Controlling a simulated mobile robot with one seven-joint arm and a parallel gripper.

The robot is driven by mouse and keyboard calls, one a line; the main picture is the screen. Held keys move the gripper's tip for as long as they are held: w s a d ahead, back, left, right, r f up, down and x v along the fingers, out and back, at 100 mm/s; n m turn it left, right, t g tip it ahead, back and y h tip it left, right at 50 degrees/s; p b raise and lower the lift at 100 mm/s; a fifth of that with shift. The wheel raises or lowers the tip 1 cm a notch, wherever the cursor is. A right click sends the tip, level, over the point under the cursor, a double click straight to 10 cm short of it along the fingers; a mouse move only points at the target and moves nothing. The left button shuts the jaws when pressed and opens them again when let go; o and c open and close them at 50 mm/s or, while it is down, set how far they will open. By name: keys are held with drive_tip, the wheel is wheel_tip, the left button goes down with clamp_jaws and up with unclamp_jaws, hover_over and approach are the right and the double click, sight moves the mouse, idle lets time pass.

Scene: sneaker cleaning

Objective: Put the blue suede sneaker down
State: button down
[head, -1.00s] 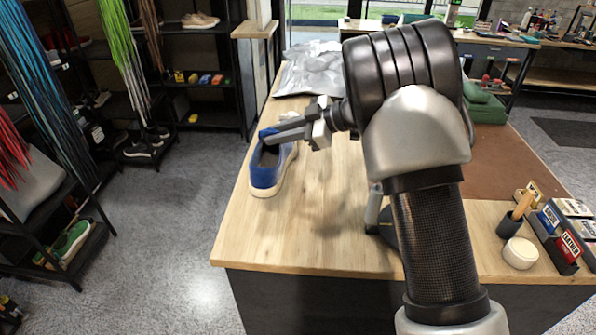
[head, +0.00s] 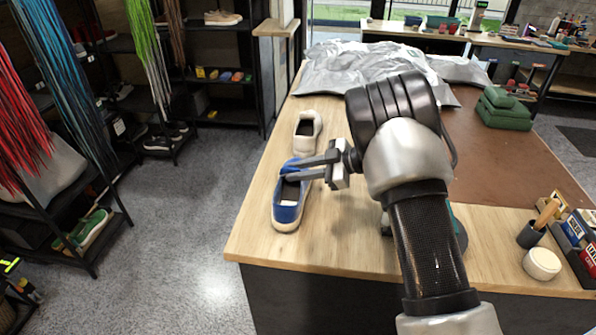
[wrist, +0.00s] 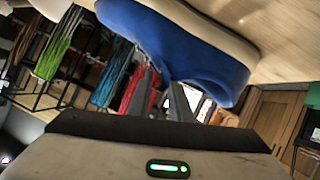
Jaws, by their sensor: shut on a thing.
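My gripper (head: 287,170) comes in from the right and is shut on the sneaker's heel end. The sneaker is upright, at or just above the bench top; I cannot tell if the sole touches. In the wrist view the blue sneaker (wrist: 175,40) fills the top, with the fingers (wrist: 178,100) against it and the bench surface close to its sole.
A white sneaker (head: 307,133) stands just behind the blue one. Crumpled silver sheeting (head: 365,68) covers the back of the bench. A brown mat (head: 500,160), green folded cloths (head: 503,108), a brush cup (head: 530,235) and a round white tub (head: 541,264) are to the right. The front left bench top is clear.

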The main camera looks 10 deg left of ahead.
drive_tip(key=c, duration=1.6)
unclamp_jaws()
drive_tip(key=shift+f, duration=0.1)
